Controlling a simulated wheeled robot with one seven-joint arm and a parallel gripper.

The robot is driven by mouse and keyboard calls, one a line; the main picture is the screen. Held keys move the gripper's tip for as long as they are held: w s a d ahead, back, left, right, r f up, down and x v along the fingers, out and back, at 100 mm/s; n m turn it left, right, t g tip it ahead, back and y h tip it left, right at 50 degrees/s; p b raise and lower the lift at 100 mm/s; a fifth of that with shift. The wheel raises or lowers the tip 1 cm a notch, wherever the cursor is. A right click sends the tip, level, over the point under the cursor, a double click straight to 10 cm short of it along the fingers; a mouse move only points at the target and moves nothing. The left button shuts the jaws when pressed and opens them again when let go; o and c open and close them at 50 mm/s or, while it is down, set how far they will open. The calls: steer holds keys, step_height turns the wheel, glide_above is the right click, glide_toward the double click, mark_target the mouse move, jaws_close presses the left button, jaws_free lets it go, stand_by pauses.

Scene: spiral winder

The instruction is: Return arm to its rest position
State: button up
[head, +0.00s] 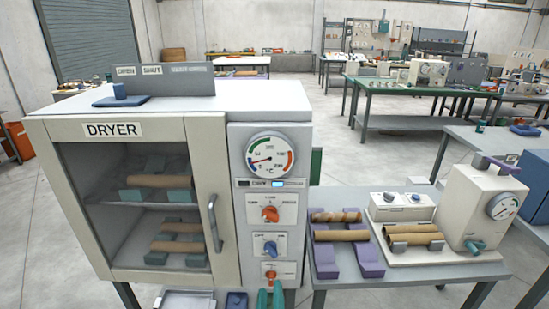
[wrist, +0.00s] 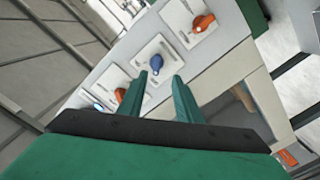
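My gripper (head: 271,296) shows only as two green fingertips at the bottom edge of the head view, in front of the lower part of the dryer's control panel. In the wrist view its two green fingers (wrist: 160,76) stand apart with nothing between them, so it is open and empty. The dryer (head: 125,200) is a white cabinet with a closed glass door. Its panel has an upper orange knob (head: 270,214), a blue knob (head: 270,248) and a lower orange knob (head: 271,275). The wrist view shows the panel tilted, with its blue knob (wrist: 157,64) just beyond the fingertips.
Brown tubes (head: 160,181) lie on supports inside the dryer. A table (head: 410,276) at right holds tubes on purple supports (head: 325,259) and a white machine (head: 483,205) with a dial. A green workbench (head: 420,90) stands farther back. Open floor lies between.

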steer(key=s+f+m+g, duration=0.1)
steer(key=s+f+m, duration=0.1)
steer(key=s+f, duration=0.5)
steer(key=s+f+m, duration=0.2)
steer(key=s+f, duration=0.1)
steer(key=s, duration=0.8)
steer(key=s+d+m+g, duration=0.1)
steer(key=s+m, duration=0.3)
steer(key=s, duration=1.4)
steer(key=shift+d+r, duration=0.2)
steer(key=shift+r, duration=0.05)
